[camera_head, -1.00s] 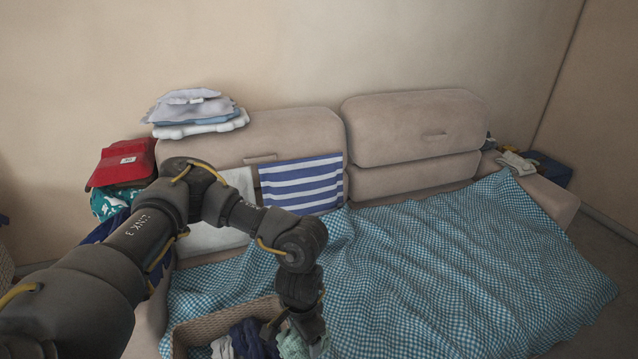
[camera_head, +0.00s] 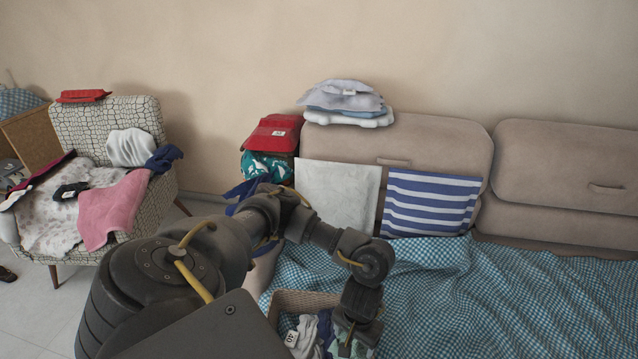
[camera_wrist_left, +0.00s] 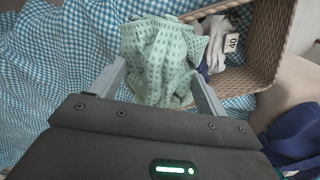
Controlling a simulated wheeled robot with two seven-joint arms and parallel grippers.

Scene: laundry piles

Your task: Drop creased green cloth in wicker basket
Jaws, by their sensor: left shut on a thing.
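The creased green cloth (camera_wrist_left: 160,58) hangs bunched between the fingers of my left gripper (camera_wrist_left: 158,82), which is shut on it. In the head view my left gripper (camera_head: 352,338) points down at the right part of the wicker basket (camera_head: 301,299), and only a little of the green cloth shows around it. In the left wrist view the wicker basket (camera_wrist_left: 242,80) lies right beside and partly behind the cloth. I cannot tell whether the cloth touches the basket's contents. My right gripper is out of view.
The basket holds dark and pale clothes, one with a "40" tag (camera_wrist_left: 232,42). It stands on a sofa with a blue checked cover (camera_head: 480,300). A striped cloth (camera_head: 430,203) leans on the backrest. A patterned chair with clothes (camera_head: 105,125) stands at left.

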